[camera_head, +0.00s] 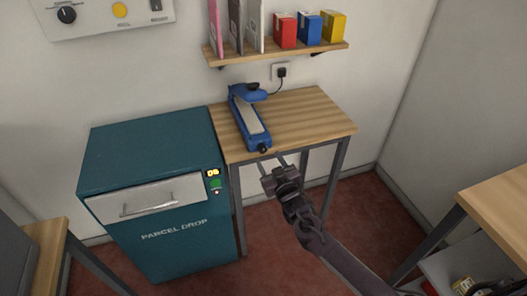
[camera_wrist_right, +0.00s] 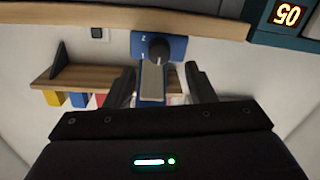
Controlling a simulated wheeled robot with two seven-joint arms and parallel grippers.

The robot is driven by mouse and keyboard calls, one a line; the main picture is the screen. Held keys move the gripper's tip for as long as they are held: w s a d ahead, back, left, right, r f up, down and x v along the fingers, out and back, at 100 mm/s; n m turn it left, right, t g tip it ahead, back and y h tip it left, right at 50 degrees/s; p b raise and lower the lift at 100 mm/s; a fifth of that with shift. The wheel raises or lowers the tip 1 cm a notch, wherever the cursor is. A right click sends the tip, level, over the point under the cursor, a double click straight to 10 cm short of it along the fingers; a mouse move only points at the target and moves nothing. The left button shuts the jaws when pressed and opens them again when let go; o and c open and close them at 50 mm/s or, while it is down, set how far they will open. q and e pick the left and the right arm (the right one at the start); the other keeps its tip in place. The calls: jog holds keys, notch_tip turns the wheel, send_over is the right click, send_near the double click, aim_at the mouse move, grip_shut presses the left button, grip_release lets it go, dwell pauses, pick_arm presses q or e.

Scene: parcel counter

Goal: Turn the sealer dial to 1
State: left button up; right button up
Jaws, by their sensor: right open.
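The blue sealer (camera_head: 240,101) lies on the small wooden table with its black dial (camera_head: 264,150) at its near end. In the right wrist view the dial (camera_wrist_right: 159,48) shows as a dark round knob on the sealer's blue end face (camera_wrist_right: 177,43). A pale mark is left of the knob, too small to read surely. My right gripper (camera_head: 270,160) is open and empty, just in front of the dial and apart from it. In the wrist view its two fingers (camera_wrist_right: 160,84) stand either side of the sealer's line. My left gripper is not in view.
The sealer stands on a wooden table (camera_head: 305,115) against the wall. A teal parcel drop box (camera_head: 150,150) with a lit display stands left of it. A shelf (camera_head: 280,54) with folders and boxes is above. Another table (camera_head: 500,205) is at right.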

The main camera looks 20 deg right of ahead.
aim_at(264, 151)
jog(key=shift+w+a+f, duration=0.15)
jog(key=shift+w, duration=2.2)
jog(key=c, duration=1)
